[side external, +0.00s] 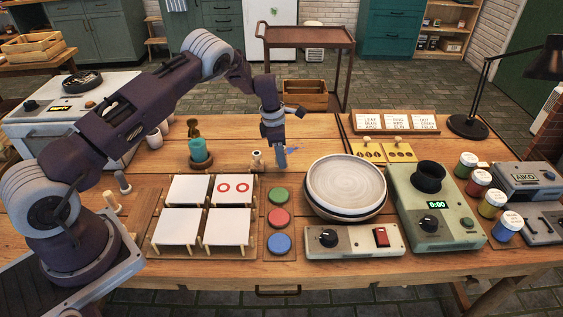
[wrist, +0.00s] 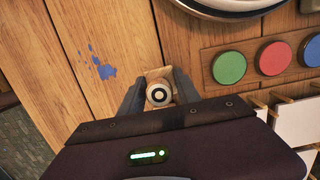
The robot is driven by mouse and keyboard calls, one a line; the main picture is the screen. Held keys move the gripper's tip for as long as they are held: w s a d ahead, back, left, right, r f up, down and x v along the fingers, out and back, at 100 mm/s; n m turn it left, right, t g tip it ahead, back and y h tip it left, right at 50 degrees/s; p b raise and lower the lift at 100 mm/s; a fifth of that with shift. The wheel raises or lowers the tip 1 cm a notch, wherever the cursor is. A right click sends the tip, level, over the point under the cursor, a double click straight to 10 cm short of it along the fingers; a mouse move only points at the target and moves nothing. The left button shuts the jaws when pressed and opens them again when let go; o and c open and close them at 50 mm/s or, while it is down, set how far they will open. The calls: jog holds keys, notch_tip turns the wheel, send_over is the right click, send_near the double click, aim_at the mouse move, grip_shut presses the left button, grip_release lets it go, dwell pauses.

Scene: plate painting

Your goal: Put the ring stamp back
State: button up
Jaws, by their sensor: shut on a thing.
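The ring stamp (wrist: 158,95) shows in the wrist view end-on, a pale round top with a black ring and a tan wooden part beside it. My gripper (wrist: 157,92) is shut on it, one dark finger on each side. In the side view the stamp (side external: 257,160) is low over the table or touching it, behind the tiles; I cannot tell which. My gripper (side external: 271,146) is above and beside it there. Two other stamps (side external: 124,182) (side external: 110,201) stand at the left of the tiles. The back right tile (side external: 235,189) carries two red rings.
Green, red and blue pads (side external: 279,218) lie right of the white tiles. A plate (side external: 346,186) sits on a wheel right of them. A teal pot (side external: 200,152) stands behind the tiles. A blue smear (wrist: 101,64) marks the table near my gripper.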

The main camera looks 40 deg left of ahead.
jog(key=shift+f, duration=1.25)
jog(key=o, duration=1.1)
jog(key=shift+f, duration=0.1)
jog(key=shift+c, duration=0.2)
